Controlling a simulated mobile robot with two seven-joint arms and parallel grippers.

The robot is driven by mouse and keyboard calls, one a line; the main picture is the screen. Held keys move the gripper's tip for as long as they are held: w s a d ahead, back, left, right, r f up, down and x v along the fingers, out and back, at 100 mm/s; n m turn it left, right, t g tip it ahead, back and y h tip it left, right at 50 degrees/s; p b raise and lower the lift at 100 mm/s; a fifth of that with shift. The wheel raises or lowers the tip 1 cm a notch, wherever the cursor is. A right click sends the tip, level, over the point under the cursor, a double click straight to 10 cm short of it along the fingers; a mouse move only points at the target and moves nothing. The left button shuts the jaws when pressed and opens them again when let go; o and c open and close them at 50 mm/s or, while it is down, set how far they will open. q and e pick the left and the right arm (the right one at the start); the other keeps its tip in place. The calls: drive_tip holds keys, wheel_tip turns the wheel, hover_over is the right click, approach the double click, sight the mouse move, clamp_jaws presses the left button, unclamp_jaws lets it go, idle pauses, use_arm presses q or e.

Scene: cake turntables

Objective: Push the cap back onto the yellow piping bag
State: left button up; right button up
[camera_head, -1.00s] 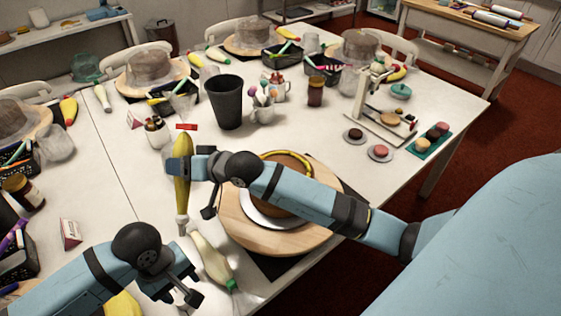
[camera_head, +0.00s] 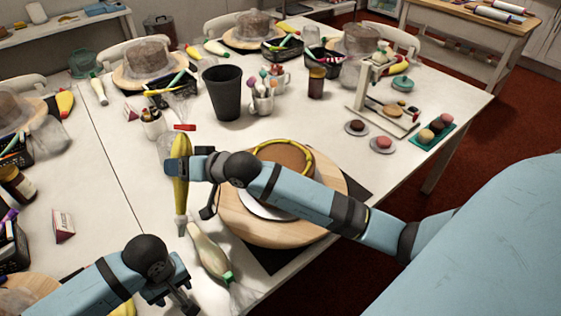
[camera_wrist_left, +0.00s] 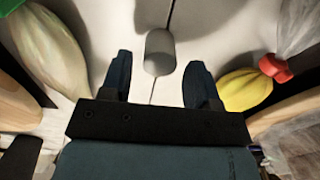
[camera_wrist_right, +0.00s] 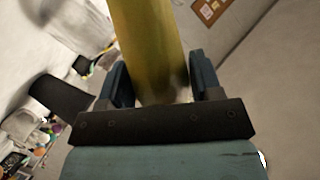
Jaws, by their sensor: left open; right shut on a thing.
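The yellow piping bag (camera_head: 181,188) hangs nearly upright, with a red piece at its top and a pale tip at its lower end. My right gripper (camera_head: 184,168) is shut on it; its yellow body also fills the jaws in the right wrist view (camera_wrist_right: 148,45). My left gripper (camera_head: 182,298) is open near the bottom of the head view. In the left wrist view, a small grey cylinder (camera_wrist_left: 160,52), possibly the cap, shows just ahead of and between the open fingers (camera_wrist_left: 160,80), not visibly gripped. I cannot tell whether it touches the bag's tip.
A cream piping bag (camera_head: 208,252) with a green end lies beside the left gripper. A cake (camera_head: 275,170) stands on a wooden turntable (camera_head: 290,233) under my right forearm. Another yellow bag with a red piece (camera_wrist_left: 245,92) lies at the right in the left wrist view.

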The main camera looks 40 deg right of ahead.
use_arm(q)
wheel_tip(320, 180, down, 3)
drive_tip(key=shift+f+b, duration=0.1)
drive_tip(key=shift+b, duration=0.8)
use_arm(e)
wheel_tip(320, 180, down, 3)
drive_tip(key=shift+w+f, duration=0.1)
use_arm(q)
drive_tip(key=c, duration=0.8)
wheel_tip(320, 180, up, 15)
drive_tip(key=p, duration=0.4)
drive_tip(key=shift+p, duration=0.35)
use_arm(e)
wheel_tip(320, 180, up, 5)
drive_tip(key=shift+f, duration=0.1)
drive_tip(key=shift+c, duration=0.3)
